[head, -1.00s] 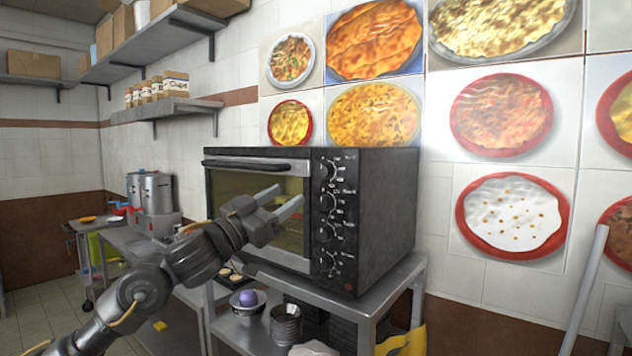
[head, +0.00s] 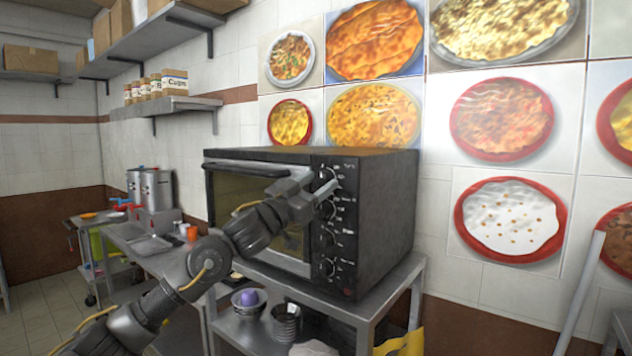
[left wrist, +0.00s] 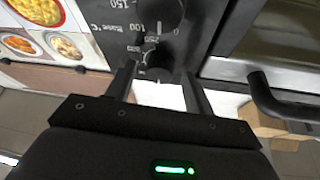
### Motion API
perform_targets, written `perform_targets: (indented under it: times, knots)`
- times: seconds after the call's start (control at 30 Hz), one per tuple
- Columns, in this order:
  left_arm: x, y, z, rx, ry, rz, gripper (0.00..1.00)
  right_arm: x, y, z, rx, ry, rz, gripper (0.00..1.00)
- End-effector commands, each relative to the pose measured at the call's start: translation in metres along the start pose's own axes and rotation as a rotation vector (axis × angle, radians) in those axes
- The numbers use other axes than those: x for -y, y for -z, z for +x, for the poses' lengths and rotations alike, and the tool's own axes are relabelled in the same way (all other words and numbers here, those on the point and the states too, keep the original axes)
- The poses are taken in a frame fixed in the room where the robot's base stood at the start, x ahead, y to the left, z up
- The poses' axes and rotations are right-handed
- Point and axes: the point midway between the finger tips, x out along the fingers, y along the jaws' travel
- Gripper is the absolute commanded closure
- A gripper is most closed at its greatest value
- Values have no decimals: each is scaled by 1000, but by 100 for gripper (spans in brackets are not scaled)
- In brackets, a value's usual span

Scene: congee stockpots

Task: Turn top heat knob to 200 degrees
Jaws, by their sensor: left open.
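The black oven (head: 290,160) has a column of knobs on the right of its front. The top heat knob (head: 325,174) is partly hidden behind my left gripper (head: 327,187) in the head view. That gripper is open, with its fingertips at the upper part of the panel. In the left wrist view the fingers of the gripper (left wrist: 160,75) stand on either side of a dark knob (left wrist: 156,62). Contact cannot be told. Another dial with temperature numbers (left wrist: 160,20) shows above it. The top knob's exact setting is not readable. My right gripper is not in view.
The oven stands on a metal table (head: 385,300) with bowls (head: 248,300) on its lower shelf. The oven door handle (head: 247,168) lies left of the knobs, and shows close to the right finger in the left wrist view (left wrist: 280,105). Free space lies before the panel.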

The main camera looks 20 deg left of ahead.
Motion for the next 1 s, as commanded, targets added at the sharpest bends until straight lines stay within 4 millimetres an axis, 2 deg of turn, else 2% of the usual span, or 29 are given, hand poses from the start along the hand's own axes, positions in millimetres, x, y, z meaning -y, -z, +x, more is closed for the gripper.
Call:
perform_targets:
  times: [0.17,0.5,0.77,1.0]
  knots:
    - [0,0,0,0,0,0,47,0,0,0,0,0,0,64]
    - [0,0,0,0,0,0,90,0,0,0,-1,0,0,64]
    - [0,0,0,3,-10,23,92,0,0,-1,0,-1,0,64]
    - [2,1,0,8,-58,135,92,-1,1,-6,0,-1,0,64]
